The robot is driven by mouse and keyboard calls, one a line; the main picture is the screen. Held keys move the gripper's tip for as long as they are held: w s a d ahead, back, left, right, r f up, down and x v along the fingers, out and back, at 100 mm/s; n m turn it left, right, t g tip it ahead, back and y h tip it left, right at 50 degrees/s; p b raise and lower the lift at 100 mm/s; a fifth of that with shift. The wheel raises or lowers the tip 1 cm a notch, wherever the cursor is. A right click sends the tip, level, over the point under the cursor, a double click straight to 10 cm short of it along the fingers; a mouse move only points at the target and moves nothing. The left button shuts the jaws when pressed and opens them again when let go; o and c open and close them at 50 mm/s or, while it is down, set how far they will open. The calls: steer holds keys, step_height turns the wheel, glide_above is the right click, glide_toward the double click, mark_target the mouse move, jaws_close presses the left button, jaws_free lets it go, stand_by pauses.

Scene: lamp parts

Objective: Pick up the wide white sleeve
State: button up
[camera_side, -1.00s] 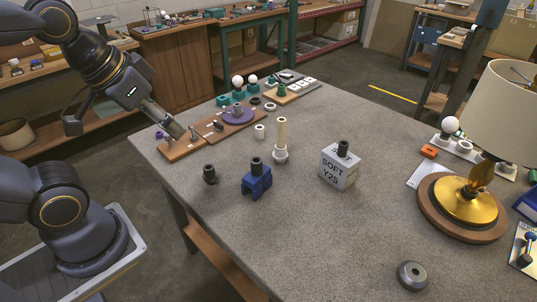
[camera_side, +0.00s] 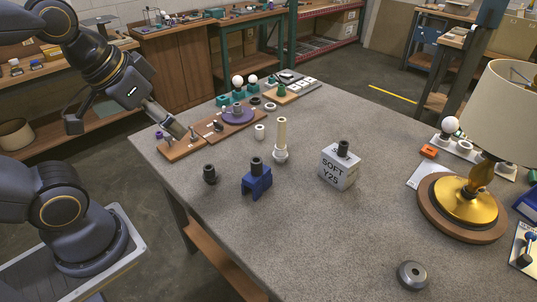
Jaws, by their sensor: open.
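A short, wide white sleeve (camera_side: 260,131) stands upright on the grey table, left of and behind a tall cream tube (camera_side: 282,133). The tube stands in a white collar-like base (camera_side: 280,155). I cannot tell for sure which white part the task names, but the short one looks like a sleeve. My gripper (camera_side: 190,137) is at the left, low over a wooden board (camera_side: 178,150) near the table's left edge. It is well left of the white sleeve and holds nothing that I can see. Its fingertips are small and partly hidden.
A blue block (camera_side: 257,184) and a black part (camera_side: 209,174) stand in front. A white box (camera_side: 339,168) is right of the tube. A purple disc (camera_side: 238,114) lies behind. A lamp (camera_side: 465,200) stands at the right. The front middle of the table (camera_side: 310,235) is mostly clear.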

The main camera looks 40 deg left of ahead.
steer(key=w+r+m+t, duration=0.1)
steer(key=w+r+t, duration=0.1)
steer(key=w+r, duration=0.35)
steer(key=g, duration=0.2)
glide_above(259, 128)
steer(key=s+d, duration=0.4)
steer(key=s, duration=0.1)
step_height(259, 128, down, 14)
steer(key=shift+n+g, duration=0.7)
steer(key=w+a+f, duration=0.1)
steer(key=f, duration=0.4)
steer(key=w+a+f, duration=0.1)
steer(key=f, duration=0.4)
steer(key=a+f, duration=0.1)
steer(key=f, duration=0.5)
steer(key=shift+w+a, duration=0.25)
steer(key=shift+w, duration=0.15)
steer(key=shift+a+x, duration=0.2)
steer(key=shift+x, duration=1.4)
steer(key=shift+a+x, duration=0.2)
steer(key=shift+x, duration=1.4)
steer(key=shift+w+r, duration=0.1)
steer(key=shift+c, duration=0.2)
